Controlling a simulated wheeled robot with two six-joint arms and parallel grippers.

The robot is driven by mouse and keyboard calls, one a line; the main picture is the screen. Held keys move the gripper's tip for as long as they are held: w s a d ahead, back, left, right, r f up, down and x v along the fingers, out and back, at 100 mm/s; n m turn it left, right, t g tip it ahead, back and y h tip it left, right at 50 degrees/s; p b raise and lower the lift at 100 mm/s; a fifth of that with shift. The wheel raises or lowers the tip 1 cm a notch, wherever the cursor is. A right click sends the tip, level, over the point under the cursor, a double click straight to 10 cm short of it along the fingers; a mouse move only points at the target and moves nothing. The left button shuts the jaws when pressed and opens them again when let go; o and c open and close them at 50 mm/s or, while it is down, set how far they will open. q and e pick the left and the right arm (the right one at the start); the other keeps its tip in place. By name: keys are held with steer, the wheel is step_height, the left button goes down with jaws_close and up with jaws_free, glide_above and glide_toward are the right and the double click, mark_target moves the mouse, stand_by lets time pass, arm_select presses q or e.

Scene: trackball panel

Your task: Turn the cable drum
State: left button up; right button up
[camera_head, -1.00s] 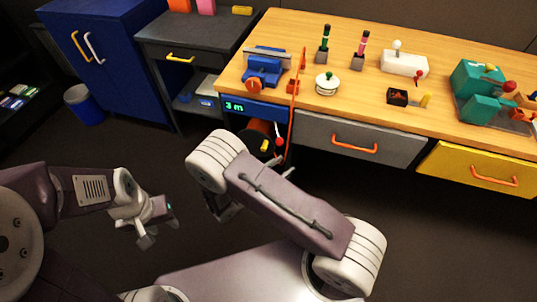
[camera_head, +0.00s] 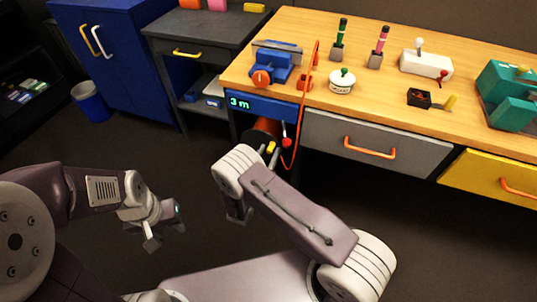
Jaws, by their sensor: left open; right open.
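The cable drum (camera_head: 262,133) sits in a dark bay under the left end of the workbench. Its orange-red side and a yellow part (camera_head: 271,147) show; the rest is in shadow or behind my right arm. A display (camera_head: 240,102) above it reads 3 m. An orange cable (camera_head: 301,118) hangs from the bench top past the bay, with a red ball (camera_head: 286,142) beside it. My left gripper (camera_head: 167,236) is open and empty over the floor, left of and apart from the drum. My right gripper (camera_head: 237,210) is mostly hidden by my arm, below the drum in the picture.
The bench top holds a blue vise (camera_head: 272,70), a white round device (camera_head: 341,84), joysticks and switch boxes. A grey drawer (camera_head: 330,137) and a yellow drawer (camera_head: 470,172) are shut. A blue bin (camera_head: 92,103) and blue cabinet (camera_head: 105,60) stand left. The floor in front is clear.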

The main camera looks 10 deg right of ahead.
jaws_close()
stand_by(1.4)
